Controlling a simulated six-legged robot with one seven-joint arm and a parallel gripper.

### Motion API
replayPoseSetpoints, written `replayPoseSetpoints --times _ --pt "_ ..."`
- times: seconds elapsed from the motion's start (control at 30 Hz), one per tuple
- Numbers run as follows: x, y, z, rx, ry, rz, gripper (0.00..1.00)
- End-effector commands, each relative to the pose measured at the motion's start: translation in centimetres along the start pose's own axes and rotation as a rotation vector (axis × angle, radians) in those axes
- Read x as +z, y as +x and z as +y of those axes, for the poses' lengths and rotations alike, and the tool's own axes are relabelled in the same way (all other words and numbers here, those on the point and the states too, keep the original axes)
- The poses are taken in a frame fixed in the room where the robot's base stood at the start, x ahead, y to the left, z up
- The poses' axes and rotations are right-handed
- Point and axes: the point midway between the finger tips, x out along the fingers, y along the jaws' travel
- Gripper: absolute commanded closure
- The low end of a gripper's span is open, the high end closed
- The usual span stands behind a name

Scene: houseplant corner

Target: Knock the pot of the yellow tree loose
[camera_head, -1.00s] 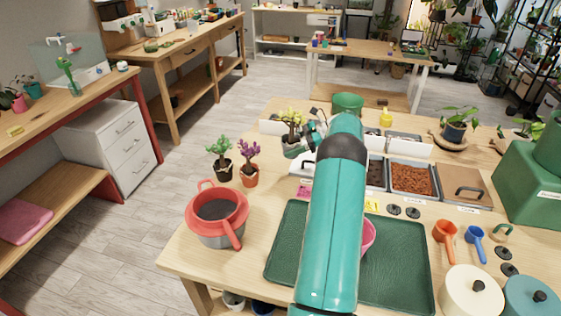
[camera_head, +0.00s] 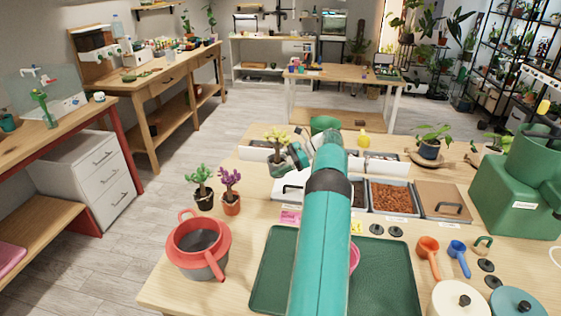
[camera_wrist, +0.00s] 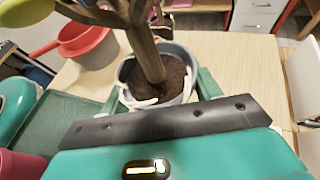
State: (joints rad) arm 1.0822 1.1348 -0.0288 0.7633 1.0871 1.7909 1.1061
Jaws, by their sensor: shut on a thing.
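The yellow tree (camera_head: 277,140) stands in a grey pot (camera_head: 279,169) near the back left of the table, behind two smaller plants. My gripper (camera_head: 296,158) is at the right side of this pot. In the wrist view, the brown trunk (camera_wrist: 146,50) rises from dark soil inside the grey pot (camera_wrist: 183,97). The green fingers of my gripper (camera_wrist: 158,92) lie on both sides of the pot and are shut on it. The tree looks upright in the head view. The pot's underside is hidden, so I cannot tell whether it touches the table.
A green-leaved plant (camera_head: 203,184) and a purple plant (camera_head: 230,183) stand left of the tree. A red-rimmed pot (camera_head: 199,244) is in front of them. A dark green tray (camera_head: 393,275) lies under my arm. Bins, including one with brown chips (camera_head: 392,198), stand right.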

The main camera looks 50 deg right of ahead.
Motion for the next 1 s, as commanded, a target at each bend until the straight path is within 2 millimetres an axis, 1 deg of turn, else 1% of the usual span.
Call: replayPoseSetpoints --times 1.0 --pt "-2.5 7.5 4.7 0.000 0.000 0.000 0.52"
